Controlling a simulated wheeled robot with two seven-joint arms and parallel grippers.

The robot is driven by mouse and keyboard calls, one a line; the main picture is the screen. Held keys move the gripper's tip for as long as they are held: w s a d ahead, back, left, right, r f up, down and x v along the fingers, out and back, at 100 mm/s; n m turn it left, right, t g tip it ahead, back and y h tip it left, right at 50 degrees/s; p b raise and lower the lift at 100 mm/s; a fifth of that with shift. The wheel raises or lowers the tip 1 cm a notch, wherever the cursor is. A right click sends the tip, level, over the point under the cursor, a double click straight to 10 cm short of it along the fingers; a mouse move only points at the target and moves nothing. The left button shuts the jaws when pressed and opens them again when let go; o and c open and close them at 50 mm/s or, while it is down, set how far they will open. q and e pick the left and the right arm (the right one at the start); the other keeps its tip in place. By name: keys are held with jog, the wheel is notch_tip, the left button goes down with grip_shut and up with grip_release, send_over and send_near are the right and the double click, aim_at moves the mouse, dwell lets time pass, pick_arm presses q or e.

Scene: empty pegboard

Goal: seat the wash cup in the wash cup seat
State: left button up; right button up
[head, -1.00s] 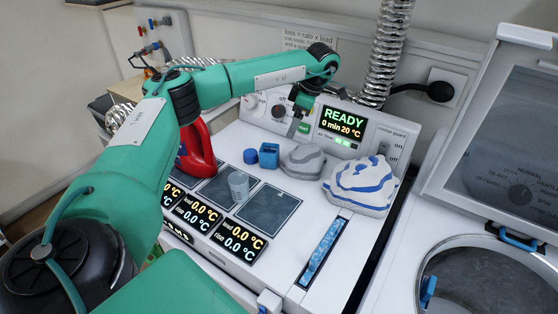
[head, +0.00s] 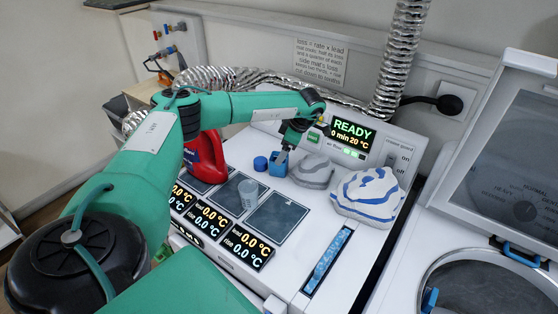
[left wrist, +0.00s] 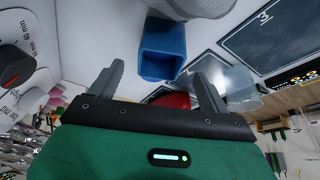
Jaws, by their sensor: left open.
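A clear, pale cup (head: 247,194), which looks like the wash cup, stands upright on a dark pad of the white console. My left gripper (head: 282,156) is right over the blue block, open and empty. In the left wrist view the block (left wrist: 163,50) lies beyond and between the spread fingers (left wrist: 160,85). The clear cup (left wrist: 232,82) is partly behind one finger. My right gripper is not in view.
Grey (head: 312,171) and blue-and-white (head: 367,193) folded cloths lie right of the block. The READY display (head: 352,131) rises behind. An open-lidded drum (head: 490,282) is at right.

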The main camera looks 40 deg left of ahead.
pick_arm(q)
jog(key=shift+p+x, duration=0.3)
jog(key=shift+x, duration=0.8)
jog(key=shift+s+a+f, duration=0.1)
jog(key=shift+a+f, duration=0.1)
jog(key=shift+f, duration=0.1)
jog(key=c, duration=1.4)
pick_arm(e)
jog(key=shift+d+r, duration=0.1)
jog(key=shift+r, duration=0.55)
pick_arm(q)
jog(key=shift+r, duration=0.15)
